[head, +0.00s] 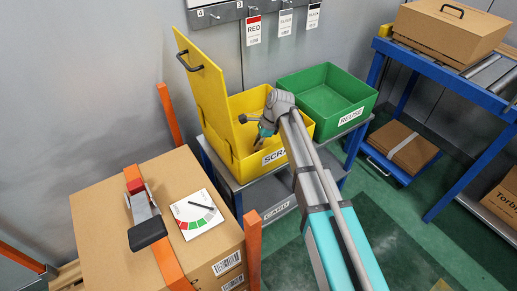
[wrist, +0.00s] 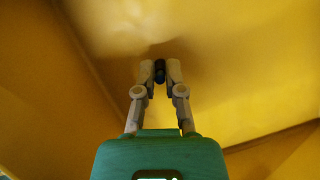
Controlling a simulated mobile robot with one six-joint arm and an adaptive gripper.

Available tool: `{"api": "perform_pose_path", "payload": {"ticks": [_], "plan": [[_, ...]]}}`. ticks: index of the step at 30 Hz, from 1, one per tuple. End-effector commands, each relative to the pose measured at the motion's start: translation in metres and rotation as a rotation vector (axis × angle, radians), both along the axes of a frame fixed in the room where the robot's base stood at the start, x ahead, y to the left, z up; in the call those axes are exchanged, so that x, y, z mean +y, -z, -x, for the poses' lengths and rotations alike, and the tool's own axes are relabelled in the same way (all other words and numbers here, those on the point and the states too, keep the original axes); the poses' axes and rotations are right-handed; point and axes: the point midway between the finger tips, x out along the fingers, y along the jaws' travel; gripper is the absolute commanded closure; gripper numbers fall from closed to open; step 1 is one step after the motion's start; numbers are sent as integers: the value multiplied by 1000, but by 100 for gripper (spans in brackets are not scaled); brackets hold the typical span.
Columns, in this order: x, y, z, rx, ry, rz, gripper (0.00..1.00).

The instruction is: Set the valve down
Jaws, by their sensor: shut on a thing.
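My gripper (wrist: 160,73) is shut on the valve (wrist: 159,71), a small dark piece with a bluish tint between the fingertips in the wrist view. Most of the valve is covered by the fingers. In the head view my gripper (head: 258,143) reaches down inside the open yellow bin (head: 293,150), whose label begins "SCRA". The wrist view shows yellow bin walls and floor around the fingers, with a shadow close to the fingertips. I cannot tell whether the valve touches the floor. The valve cannot be made out in the head view.
The yellow bin's lid (head: 203,85) stands raised at its left. A green open bin (head: 328,92) stands beside it on the same cart (head: 262,192). A cardboard box (head: 100,205) with a dial card (head: 195,214) is at the left. A blue-framed roller table (head: 440,62) is at the right.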

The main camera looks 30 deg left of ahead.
Motion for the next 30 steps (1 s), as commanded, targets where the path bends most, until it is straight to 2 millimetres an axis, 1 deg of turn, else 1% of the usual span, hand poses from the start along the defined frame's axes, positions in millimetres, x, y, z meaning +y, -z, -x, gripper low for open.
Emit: {"api": "perform_pose_path", "payload": {"ticks": [1, 3, 13, 17, 18, 23, 24, 30], "plan": [[0, 6, 0, 0, 0, 0, 100], [0, 7, 0, 0, 0, 0, 100], [0, 6, 0, 0, 0, 0, 100], [0, 9, 0, 0, 0, 0, 100], [0, 9, 0, 0, 0, 0, 85], [0, 8, 0, 0, 0, 0, 55], [0, 8, 0, 0, 0, 0, 53], [0, 8, 0, 0, 1, 0, 53]]}}
